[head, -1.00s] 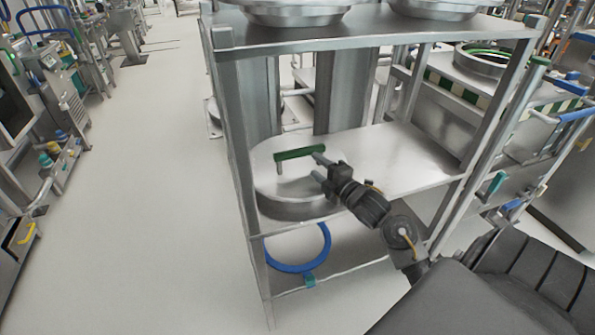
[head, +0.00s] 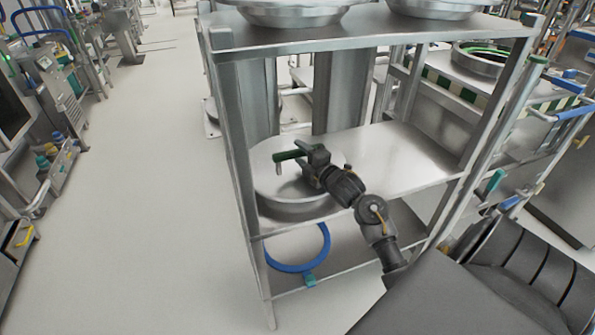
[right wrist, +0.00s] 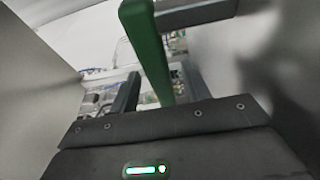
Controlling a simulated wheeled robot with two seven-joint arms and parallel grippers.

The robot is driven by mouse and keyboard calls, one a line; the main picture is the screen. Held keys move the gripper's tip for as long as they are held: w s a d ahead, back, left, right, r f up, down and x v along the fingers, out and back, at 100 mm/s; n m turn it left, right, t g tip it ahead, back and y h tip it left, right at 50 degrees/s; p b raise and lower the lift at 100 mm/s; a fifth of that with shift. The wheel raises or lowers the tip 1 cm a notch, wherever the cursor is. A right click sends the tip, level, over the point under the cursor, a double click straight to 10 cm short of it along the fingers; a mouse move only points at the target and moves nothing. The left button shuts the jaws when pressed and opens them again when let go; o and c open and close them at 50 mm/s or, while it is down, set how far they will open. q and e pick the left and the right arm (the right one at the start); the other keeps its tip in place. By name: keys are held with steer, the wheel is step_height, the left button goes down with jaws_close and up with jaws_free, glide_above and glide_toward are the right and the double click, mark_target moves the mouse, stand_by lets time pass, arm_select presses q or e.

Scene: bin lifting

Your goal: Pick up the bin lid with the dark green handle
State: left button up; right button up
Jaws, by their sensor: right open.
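The bin lid (head: 268,188) is a round, shiny metal lid lying flat on the middle shelf, at its left front corner. Its dark green handle (head: 285,156) is a bar raised on a metal post. My right gripper (head: 299,160) is open at the right end of the handle. In the right wrist view the green handle (right wrist: 147,45) runs between the two dark fingers of the right gripper (right wrist: 160,88), with no clear grip on it. My left gripper is not in view.
The metal rack's top shelf (head: 400,32) is above the arm and carries metal bowl-like lids. A corner post (head: 240,170) stands just left of the lid. The middle shelf (head: 400,155) is bare to the right. A blue ring (head: 300,268) is below.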

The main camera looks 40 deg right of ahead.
mark_target(295, 165)
steer(key=w, duration=0.2)
steer(key=shift+w, duration=0.65)
steer(key=shift+f, duration=0.1)
jaws_close()
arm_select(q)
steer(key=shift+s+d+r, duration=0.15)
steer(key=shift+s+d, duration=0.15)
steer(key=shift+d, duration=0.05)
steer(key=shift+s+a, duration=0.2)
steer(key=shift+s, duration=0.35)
arm_select(e)
steer(key=shift+d+r, duration=0.1)
steer(key=shift+r, duration=0.1)
